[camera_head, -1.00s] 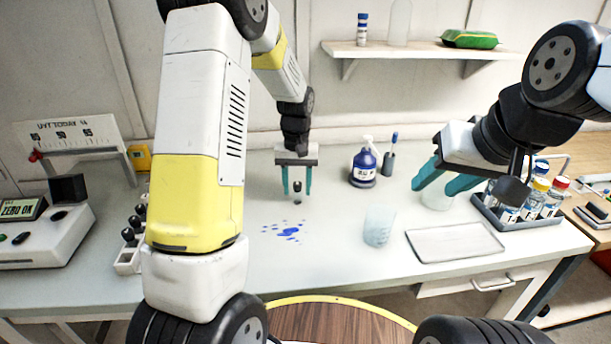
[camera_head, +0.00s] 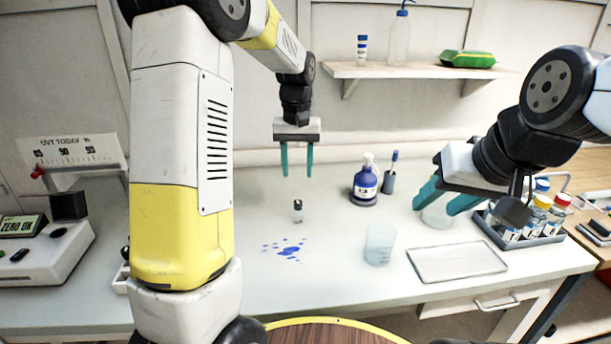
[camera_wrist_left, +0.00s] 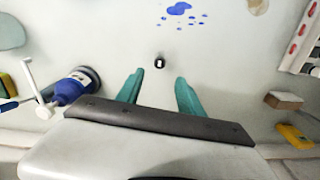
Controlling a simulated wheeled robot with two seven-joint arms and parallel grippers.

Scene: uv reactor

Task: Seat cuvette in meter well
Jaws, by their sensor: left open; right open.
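A small dark-capped cuvette (camera_head: 297,211) stands upright on the white bench behind a blue spill; it shows from above in the left wrist view (camera_wrist_left: 159,62). My left gripper (camera_head: 297,174) is open and empty, pointing down above the cuvette, with a clear gap below its fingertips. In the left wrist view the cuvette is just beyond the open fingertips (camera_wrist_left: 160,77), between their lines. The meter (camera_head: 45,255), with a "ZERO OK" display, is at the left; its well cannot be made out. My right gripper (camera_head: 433,203) is open, near a clear beaker at the right.
A blue spill (camera_head: 288,250) lies in front of the cuvette. My left arm hides part of the bench near the meter.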

